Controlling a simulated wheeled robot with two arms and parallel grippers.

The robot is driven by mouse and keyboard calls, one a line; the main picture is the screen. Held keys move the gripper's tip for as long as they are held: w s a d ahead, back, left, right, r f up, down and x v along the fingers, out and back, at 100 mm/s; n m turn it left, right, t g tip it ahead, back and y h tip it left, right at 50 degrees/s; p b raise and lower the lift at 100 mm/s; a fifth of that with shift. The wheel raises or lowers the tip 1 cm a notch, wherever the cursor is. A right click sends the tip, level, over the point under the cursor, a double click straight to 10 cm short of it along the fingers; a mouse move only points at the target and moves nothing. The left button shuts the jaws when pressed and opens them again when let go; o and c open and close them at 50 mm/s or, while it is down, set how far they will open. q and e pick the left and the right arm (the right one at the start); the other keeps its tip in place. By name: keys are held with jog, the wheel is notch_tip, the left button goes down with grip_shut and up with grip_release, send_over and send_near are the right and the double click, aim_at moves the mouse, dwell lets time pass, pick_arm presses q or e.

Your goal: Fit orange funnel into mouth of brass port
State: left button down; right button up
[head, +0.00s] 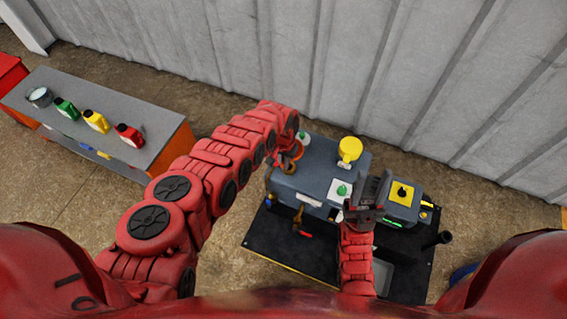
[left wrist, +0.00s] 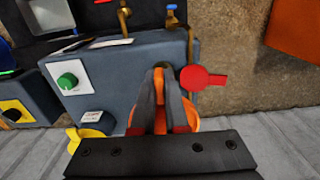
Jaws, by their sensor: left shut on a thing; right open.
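The orange funnel (left wrist: 192,114) is between the fingers of my left gripper (left wrist: 166,78), which is shut on it; in the head view the orange funnel (head: 291,152) shows beside my left gripper (head: 284,160), at the machine's left end. Brass fittings show at the machine's side in the left wrist view, one at the top (left wrist: 124,18); a brass piece (head: 298,214) also shows in the head view. I cannot tell which is the port's mouth; the fingers hide what lies under the funnel. My right gripper (head: 371,184) is open and empty above the machine's right part.
The grey-blue machine (head: 318,160) carries a yellow round part (head: 349,150), a green knob (head: 342,190) and a yellow panel (head: 402,192). A red disc (left wrist: 205,77) sticks out near the fingers. A bench (head: 150,108) with several coloured bottles stands left. A corrugated wall is behind.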

pick_arm(q)
jog(key=shift+s+f, duration=0.15)
jog(key=shift+f, duration=0.05)
jog(key=shift+a+f+b, duration=0.1)
jog(key=shift+f+b, duration=3.35)
jog(key=shift+f, duration=0.1)
jog(key=shift+f, duration=0.2)
jog(key=c, duration=0.9)
grip_release()
jog(key=shift+o, duration=0.2)
jog(key=shift+r, duration=0.45)
notch_tip(320, 180, up, 16)
jog(key=shift+r+p, duration=0.25)
jog(key=shift+p, duration=1)
